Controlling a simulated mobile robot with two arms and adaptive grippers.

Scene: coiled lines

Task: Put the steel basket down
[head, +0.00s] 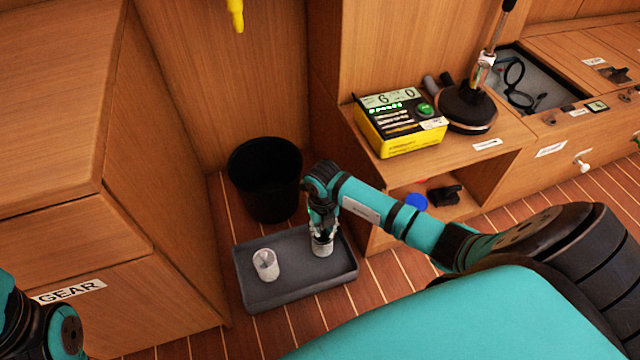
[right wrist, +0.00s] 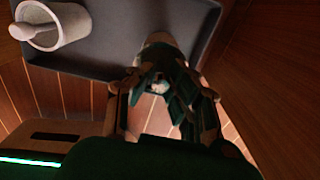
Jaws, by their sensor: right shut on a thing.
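My right gripper (head: 321,236) points down over the right half of a dark grey tray (head: 290,292) on the floor. It is shut on a small pale grey, round-sided thing, the steel basket (head: 322,248), which is mostly hidden by the fingers. The basket is at the tray's surface or just above it; I cannot tell whether it touches. My left gripper is not in view; only part of my left arm shows at the lower left.
A white mortar with a pestle (head: 265,264) stands on the tray's left half. A black bin (head: 265,180) is behind the tray. A wooden cabinet (head: 165,220) is to the left, and a bench with a yellow box (head: 400,135) to the right.

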